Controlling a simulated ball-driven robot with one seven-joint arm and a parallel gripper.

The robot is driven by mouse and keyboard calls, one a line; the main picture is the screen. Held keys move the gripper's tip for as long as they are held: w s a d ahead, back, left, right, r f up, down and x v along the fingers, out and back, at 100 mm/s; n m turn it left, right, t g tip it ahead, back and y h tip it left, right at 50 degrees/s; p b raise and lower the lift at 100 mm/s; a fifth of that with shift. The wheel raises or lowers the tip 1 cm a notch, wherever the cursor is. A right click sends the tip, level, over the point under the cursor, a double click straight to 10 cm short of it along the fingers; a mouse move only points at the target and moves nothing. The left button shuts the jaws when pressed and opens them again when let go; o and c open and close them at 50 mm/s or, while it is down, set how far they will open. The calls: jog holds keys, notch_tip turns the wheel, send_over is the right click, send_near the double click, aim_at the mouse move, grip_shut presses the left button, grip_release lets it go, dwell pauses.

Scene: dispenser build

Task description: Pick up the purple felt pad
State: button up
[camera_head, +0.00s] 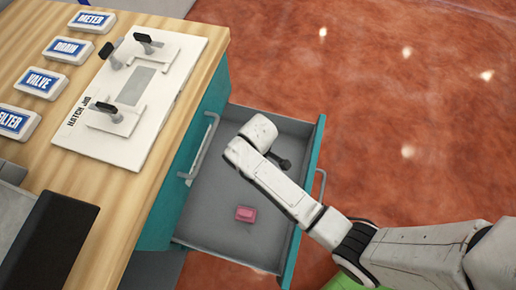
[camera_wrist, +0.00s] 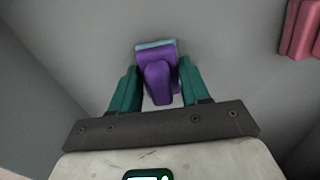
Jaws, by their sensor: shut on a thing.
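The purple felt pad (camera_wrist: 160,82) is between the two green fingers of my gripper (camera_wrist: 158,68) in the wrist view. The fingers touch it on both sides, and the gripper is shut on it. A pale blue strip (camera_wrist: 155,45) shows along the pad's far edge. Grey drawer surfaces surround it; whether the pad touches the drawer floor I cannot tell.
A pink block (camera_head: 245,214) lies on the drawer floor; it also shows at the wrist view's upper right (camera_wrist: 298,28). The drawer walls and front handle (camera_head: 320,184) bound the space. A white jig board (camera_head: 185,55) and several labelled blocks sit on the wooden worktop.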

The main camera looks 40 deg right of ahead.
jog(key=shift+c, duration=0.9)
jog(key=shift+r, duration=0.1)
jog(key=shift+r, duration=0.2)
jog(key=r, duration=0.1)
jog(key=r+p, duration=0.1)
jog(key=r, duration=0.1)
jog(key=shift+s+a+r+p, duration=0.1)
jog(key=shift+s+r+p, duration=0.1)
jog(key=shift+p, duration=0.1)
jog(key=s+a+r+p, duration=0.3)
jog(key=s+a+r, duration=0.2)
jog(key=s+r, duration=0.4)
jog(key=s, duration=0.3)
jog(key=shift+s+a+p, duration=0.2)
jog(key=shift+p, duration=0.2)
